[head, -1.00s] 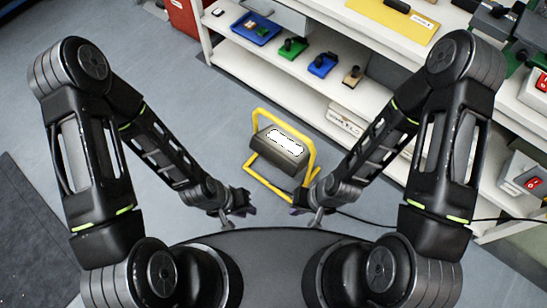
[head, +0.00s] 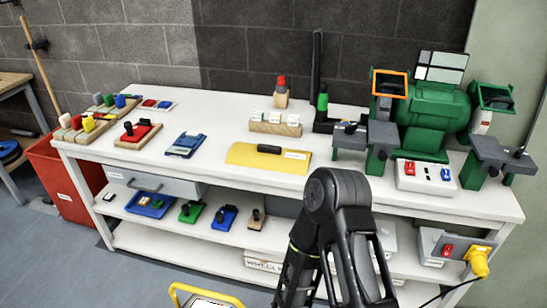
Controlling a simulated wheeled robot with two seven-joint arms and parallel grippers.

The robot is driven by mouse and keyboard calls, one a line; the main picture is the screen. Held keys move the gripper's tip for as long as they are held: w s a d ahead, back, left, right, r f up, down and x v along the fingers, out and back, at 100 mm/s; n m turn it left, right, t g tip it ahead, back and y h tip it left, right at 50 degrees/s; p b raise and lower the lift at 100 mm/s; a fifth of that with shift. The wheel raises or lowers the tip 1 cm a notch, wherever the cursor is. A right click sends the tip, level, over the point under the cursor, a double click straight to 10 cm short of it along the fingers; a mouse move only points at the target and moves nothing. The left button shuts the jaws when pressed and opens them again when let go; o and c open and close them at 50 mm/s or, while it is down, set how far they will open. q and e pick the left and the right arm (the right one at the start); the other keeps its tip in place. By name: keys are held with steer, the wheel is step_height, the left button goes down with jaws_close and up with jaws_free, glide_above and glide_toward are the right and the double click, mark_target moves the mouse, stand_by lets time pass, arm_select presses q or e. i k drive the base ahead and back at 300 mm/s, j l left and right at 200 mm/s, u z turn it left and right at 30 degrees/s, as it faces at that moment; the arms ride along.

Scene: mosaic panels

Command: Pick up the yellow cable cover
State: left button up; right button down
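The yellow cable cover (head: 267,157) appears to be the flat yellow panel with a black handle and a white label. It lies on the top of the white workbench (head: 222,177), near the front edge at mid-length. Links of my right arm stand in front of the bench, to the right of the cover. Neither of my grippers is in view, and my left arm does not show.
A green bench grinder (head: 434,118) is at the right. A yellow-framed lamp (head: 205,297) stands on the floor in front.

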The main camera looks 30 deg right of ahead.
mark_target(260, 156)
steer(key=l+z, duration=0.1)
steer(key=z, duration=1.45)
steer(key=i, duration=1.05)
